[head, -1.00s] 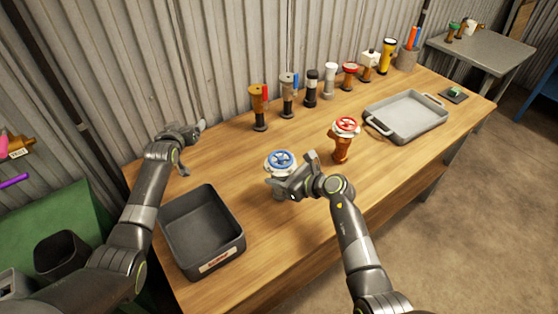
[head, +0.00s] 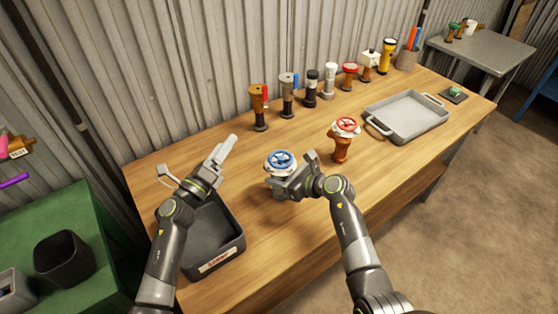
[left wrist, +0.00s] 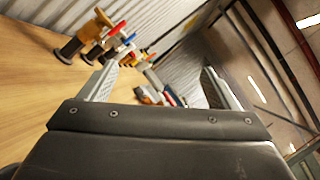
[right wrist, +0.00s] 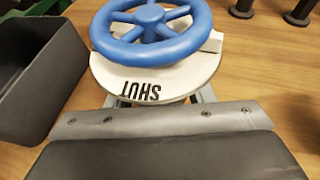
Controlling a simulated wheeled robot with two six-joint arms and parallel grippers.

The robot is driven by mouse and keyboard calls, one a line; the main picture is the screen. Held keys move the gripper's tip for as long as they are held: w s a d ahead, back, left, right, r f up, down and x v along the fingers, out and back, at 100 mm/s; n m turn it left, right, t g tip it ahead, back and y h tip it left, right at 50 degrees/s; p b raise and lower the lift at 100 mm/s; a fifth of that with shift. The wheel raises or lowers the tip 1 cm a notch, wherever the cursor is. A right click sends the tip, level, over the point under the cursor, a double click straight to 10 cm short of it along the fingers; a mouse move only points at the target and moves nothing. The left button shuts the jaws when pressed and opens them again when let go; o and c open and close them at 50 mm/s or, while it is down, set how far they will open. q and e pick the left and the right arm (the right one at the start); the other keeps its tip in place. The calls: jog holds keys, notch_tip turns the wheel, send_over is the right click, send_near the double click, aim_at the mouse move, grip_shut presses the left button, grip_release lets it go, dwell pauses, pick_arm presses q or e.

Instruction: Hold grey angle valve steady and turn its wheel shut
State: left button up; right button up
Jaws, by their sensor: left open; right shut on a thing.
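The grey angle valve with a blue spoked wheel (head: 280,160) stands upright on the bench. In the right wrist view its blue wheel (right wrist: 148,22) sits above a white collar (right wrist: 157,75) marked "SHUT". My right gripper (head: 283,187) is shut on the valve's body below the collar; the collar and gripper hide most of the grip. My left gripper (head: 226,153) is raised left of the valve, apart from it. It is open and empty, its fingers spread in the left wrist view (left wrist: 158,85).
A dark bin (head: 225,252) lies under my left arm. An orange valve with a red wheel (head: 341,150) stands close right of my right gripper. A grey tray (head: 405,118) is farther right. Several valves and a yellow flashlight (head: 387,57) line the back by the corrugated wall.

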aim_at(271, 167)
pick_arm(q)
jog(key=s+d+f+m+g+h, duration=0.3)
jog(key=s+d+f+m+g, duration=0.4)
jog(key=m, duration=0.6)
jog(key=shift+t, duration=0.8)
jog(key=x, duration=0.3)
jog(key=r+x, duration=0.1)
jog(key=x, duration=0.3)
jog(key=r+x, duration=0.1)
jog(key=x, duration=0.2)
jog(key=shift+w+d, duration=0.15)
jog(key=shift+w, duration=0.1)
jog(key=shift+c, duration=0.2)
jog(key=c, duration=0.9)
